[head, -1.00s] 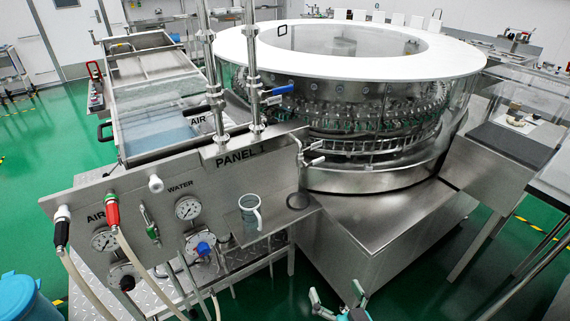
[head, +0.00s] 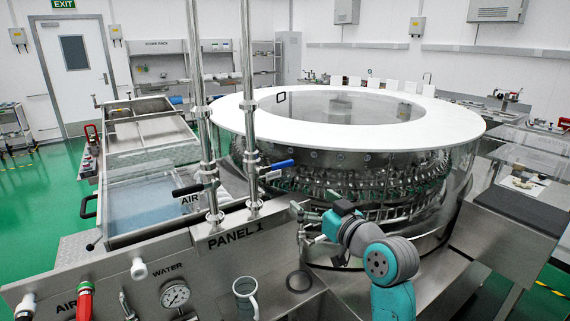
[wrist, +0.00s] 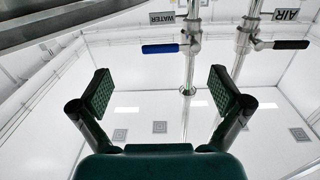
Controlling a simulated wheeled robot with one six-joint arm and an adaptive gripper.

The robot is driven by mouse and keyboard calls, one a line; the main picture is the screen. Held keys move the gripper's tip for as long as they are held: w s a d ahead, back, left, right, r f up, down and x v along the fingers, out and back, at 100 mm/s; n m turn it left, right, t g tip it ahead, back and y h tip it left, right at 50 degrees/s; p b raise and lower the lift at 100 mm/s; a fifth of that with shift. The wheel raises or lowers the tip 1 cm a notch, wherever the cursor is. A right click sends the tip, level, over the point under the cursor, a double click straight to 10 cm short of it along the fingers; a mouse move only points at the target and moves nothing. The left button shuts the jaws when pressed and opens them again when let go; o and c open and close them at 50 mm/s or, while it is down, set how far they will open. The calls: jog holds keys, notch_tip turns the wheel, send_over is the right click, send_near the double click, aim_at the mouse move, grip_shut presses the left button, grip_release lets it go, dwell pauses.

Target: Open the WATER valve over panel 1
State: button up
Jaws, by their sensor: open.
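The WATER valve has a blue lever (head: 282,165) on the right vertical pipe above PANEL 1. In the wrist view the blue lever (wrist: 160,48) lies crosswise to its pipe, beside an upside-down WATER label (wrist: 167,18). The AIR valve has a black lever (head: 187,190) on the left pipe; in the wrist view this lever (wrist: 291,44) is also crosswise, near its AIR label (wrist: 286,14). My gripper (head: 312,225) is raised right of the panel, below and to the right of the blue lever. In the wrist view my gripper (wrist: 160,90) is open and empty, its fingers apart from both levers.
The glass-walled rotary washer with its white ring top (head: 330,145) stands behind my arm. PANEL 1 (head: 225,248) carries gauges, hoses and a small shelf holding a grey jug (head: 246,299). The two steel pipes rise in front of the washer.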

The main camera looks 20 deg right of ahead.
send_near(287, 164)
jog(key=shift+n+y, duration=0.3)
jog(key=shift+n, duration=0.1)
jog(key=x, duration=0.8)
jog(key=shift+w+a+r, duration=0.2)
jog(key=shift+a+r, duration=0.05)
jog(key=shift+a, duration=0.2)
jog(key=shift+s+r, duration=0.1)
jog(key=c, duration=1.7)
